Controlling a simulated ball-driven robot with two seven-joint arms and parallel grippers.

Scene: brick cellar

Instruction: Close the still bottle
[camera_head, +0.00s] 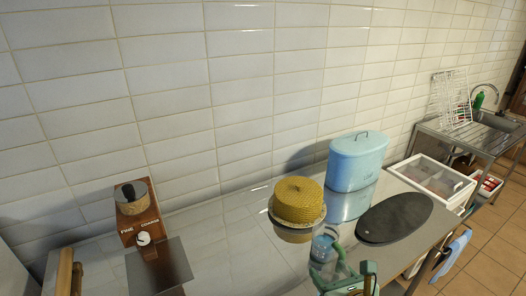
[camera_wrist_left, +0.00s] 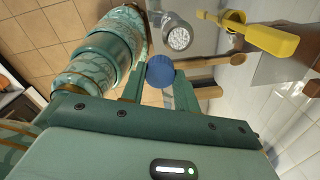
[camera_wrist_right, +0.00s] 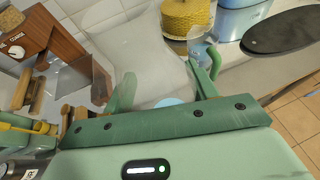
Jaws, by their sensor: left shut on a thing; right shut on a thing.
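My right gripper (camera_head: 345,268) is low in the head view, over the front of the counter. In the right wrist view its fingers are shut on a clear, pale blue thing (camera_wrist_right: 168,102), which looks like the still bottle; its outline is hard to make out. My left gripper (camera_wrist_left: 160,82) is outside the head view. In the left wrist view its fingers are shut on a round blue cap (camera_wrist_left: 160,70), which is apart from the bottle.
A yellow beehive-like container (camera_head: 298,200), a light blue tin (camera_head: 357,160) and a dark oval slab (camera_head: 394,218) stand at the right. A wooden grinder (camera_head: 140,228) stands at the left.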

